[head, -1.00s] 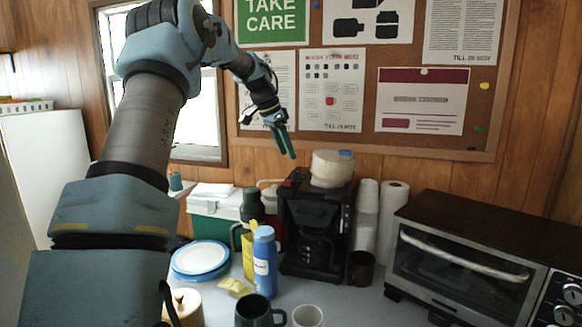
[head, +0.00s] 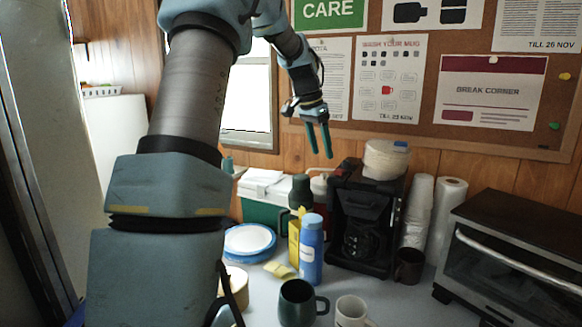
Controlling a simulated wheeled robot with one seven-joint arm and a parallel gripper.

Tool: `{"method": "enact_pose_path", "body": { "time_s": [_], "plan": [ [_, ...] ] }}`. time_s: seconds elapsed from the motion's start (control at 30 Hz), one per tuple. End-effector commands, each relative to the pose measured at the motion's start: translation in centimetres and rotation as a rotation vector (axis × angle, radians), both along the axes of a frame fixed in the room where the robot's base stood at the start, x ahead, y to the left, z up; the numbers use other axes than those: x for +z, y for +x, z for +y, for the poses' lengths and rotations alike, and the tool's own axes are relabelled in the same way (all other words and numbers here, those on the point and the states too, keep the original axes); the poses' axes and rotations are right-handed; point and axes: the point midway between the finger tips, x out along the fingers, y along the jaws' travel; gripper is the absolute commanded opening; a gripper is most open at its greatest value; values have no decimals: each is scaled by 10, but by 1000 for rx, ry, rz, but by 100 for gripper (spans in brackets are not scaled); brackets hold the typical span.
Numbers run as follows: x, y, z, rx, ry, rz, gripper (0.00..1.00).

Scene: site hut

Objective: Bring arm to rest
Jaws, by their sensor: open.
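My gripper (head: 319,140) hangs in the air in front of the cork board, at the end of my raised blue-grey arm. Its two teal fingers point down and stand apart, with nothing between them. It is above the bottles and the coffee maker and touches nothing that I can see. My arm rises through the left middle of the head view and bends over at the top. Its uppermost part is cut off by the picture edge.
Below on the counter stand a black coffee maker (head: 362,222), a blue bottle (head: 311,252), a dark mug (head: 297,303), a white mug (head: 351,312), plates (head: 248,241) and a toaster oven (head: 515,250). The cork board (head: 430,135) and window (head: 249,100) are behind.

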Motion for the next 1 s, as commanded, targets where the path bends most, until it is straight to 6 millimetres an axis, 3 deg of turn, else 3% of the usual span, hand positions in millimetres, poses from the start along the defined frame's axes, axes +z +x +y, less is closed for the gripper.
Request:
{"method": "enact_pose_path", "body": {
  "time_s": [0.27,0.4,0.6,0.77,1.0],
  "plan": [
    [-69,-101,88,415,86,60,62],
    [-100,-163,130,619,102,81,62],
    [-132,-239,168,835,104,106,62],
    [-142,-265,179,910,99,115,62],
    [-143,-269,180,920,99,118,62]
  ]
}}
